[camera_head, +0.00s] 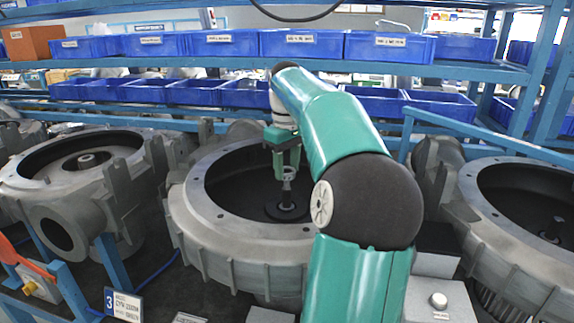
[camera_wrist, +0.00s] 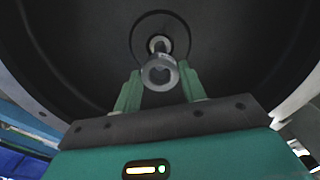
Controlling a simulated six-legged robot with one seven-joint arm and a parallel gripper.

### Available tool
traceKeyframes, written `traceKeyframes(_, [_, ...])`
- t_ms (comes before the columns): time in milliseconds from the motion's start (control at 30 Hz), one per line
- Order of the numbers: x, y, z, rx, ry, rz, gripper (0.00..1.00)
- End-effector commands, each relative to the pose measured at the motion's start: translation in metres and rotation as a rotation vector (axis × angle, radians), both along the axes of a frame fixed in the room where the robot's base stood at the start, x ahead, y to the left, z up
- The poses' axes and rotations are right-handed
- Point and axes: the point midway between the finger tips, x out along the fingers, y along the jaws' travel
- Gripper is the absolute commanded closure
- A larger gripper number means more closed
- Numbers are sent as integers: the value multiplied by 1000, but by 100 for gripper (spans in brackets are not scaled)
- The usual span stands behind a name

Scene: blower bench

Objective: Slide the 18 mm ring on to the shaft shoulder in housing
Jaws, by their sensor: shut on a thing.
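The ring (camera_wrist: 160,73) is a short grey metal collar held between the two green fingers of my gripper (camera_wrist: 158,88). In the wrist view the shaft (camera_wrist: 160,44) stands just beyond the ring, at the middle of the dark housing floor. The ring's near edge overlaps the shaft's lower part in that view, and I cannot tell whether they touch. In the head view my gripper (camera_head: 287,166) points down inside the middle housing (camera_head: 195,215). The ring (camera_head: 289,173) shows small at the fingertips, above the shaft (camera_head: 287,195). The shaft shoulder cannot be made out clearly.
Another housing (camera_head: 60,185) stands at the left and one (camera_head: 480,215) at the right. The middle housing's raised rim surrounds my gripper. Blue bins (camera_head: 300,45) line the shelves behind. A grey block with a knob (camera_head: 438,300) is at the front right.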

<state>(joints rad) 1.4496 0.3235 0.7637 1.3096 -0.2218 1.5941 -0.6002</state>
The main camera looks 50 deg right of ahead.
Motion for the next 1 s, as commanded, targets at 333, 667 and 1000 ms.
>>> traceKeyframes(333, [1, 0, 0, 0, -1, 0, 82])
traceKeyframes(667, [1, 1, -4, 0, 0, 0, 82])
traceKeyframes(1000, [1, 1, -12, 0, 0, 1, 82])
